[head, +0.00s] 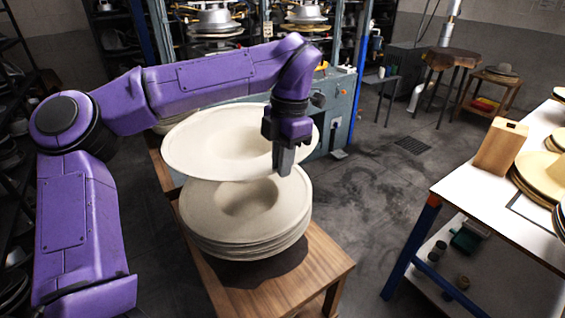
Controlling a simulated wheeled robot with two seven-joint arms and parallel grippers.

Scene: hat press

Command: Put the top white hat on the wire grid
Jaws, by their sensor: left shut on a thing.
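The top white hat (212,143), a wide-brimmed cream shape, is tilted and raised above a stack of similar white hats (246,212). My left gripper (284,160) points down at the right part of its brim and is shut on it. The fingers cover a piece of the brim. The stack sits on a wooden table (318,268). I cannot make out a wire grid with certainty. My right gripper is not in view.
A white-topped table (462,184) on the right carries a wooden block (499,146) and stacked tan hats (545,176). Grey machinery (344,98) stands behind the hat stack. Open dark floor (390,180) lies between the two tables.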

